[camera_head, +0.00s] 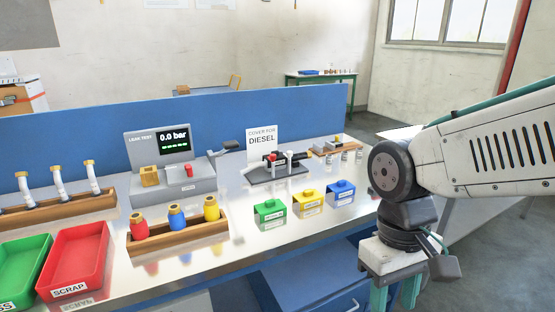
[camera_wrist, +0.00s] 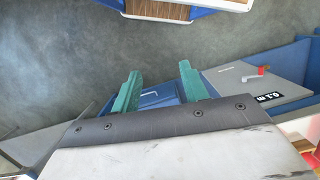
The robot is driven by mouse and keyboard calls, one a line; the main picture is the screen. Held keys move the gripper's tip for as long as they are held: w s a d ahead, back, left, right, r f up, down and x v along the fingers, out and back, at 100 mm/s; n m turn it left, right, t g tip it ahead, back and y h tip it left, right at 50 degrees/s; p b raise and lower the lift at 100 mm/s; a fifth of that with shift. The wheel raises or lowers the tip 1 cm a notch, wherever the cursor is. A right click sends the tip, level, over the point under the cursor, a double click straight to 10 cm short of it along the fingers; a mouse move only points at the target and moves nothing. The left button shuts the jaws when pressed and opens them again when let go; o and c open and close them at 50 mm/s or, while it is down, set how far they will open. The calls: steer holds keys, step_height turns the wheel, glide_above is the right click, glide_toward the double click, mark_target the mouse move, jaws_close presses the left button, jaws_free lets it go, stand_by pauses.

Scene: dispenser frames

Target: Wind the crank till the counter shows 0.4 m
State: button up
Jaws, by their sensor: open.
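A grey dispenser panel (camera_wrist: 238,85) shows at the right of the wrist view. A crank with a red knob (camera_wrist: 257,70) is on its top. A small black counter (camera_wrist: 268,97) beside it is tilted in the picture and seems to read 0.1 m, though the digits are tiny. My gripper (camera_wrist: 157,80) is open and empty, its two green fingers well apart. The crank lies to the right of the fingers, not between them. In the head view my gripper (camera_head: 395,290) hangs pointing down at the bench's right end; I cannot see the crank there.
On the shiny bench (camera_head: 240,255) stand a leak tester (camera_head: 185,180), a "DIESEL" sign (camera_head: 262,145), green (camera_head: 270,211), yellow and blue boxes, and a red scrap tray (camera_head: 75,258). A blue partition (camera_head: 270,112) runs behind. Grey floor (camera_wrist: 60,60) is open in the wrist view.

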steer(key=s+d+r+m+t, duration=0.3)
steer(key=s+d+r, duration=0.1)
steer(key=d, duration=0.5)
steer(key=shift+s+r+m+t, duration=0.25)
steer(key=shift+r+m+t, duration=0.15)
steer(key=shift+r, duration=0.5)
